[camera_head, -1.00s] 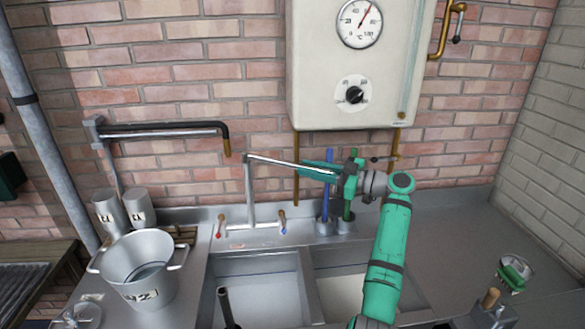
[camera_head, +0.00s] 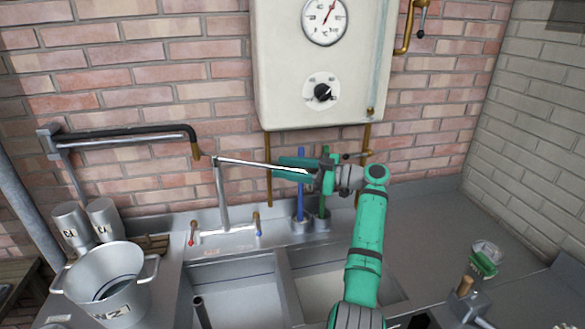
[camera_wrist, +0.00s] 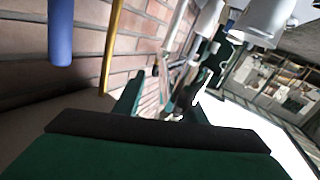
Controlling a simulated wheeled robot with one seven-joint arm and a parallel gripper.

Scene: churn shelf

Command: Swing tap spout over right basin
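The metal tap (camera_head: 222,195) stands behind the double sink. Its long thin spout (camera_head: 255,164) points right, towards the right basin's side, above the back ledge and sink. The left basin (camera_head: 232,270) and right basin (camera_head: 318,292) lie below; my arm covers part of the right one. My gripper (camera_head: 290,165) is at the spout's far end, with a green finger showing behind the spout. In the wrist view the two fingers (camera_wrist: 160,98) stand apart with a gap between them. Whether either finger touches the spout is unclear.
Blue (camera_head: 300,180) and green (camera_head: 323,200) upright handles stand close by my gripper. A wall boiler (camera_head: 320,60) hangs above. A steel bucket (camera_head: 105,285) and cups (camera_head: 103,220) stand left. A green-based brush (camera_head: 484,262) lies right; the right counter's back is clear.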

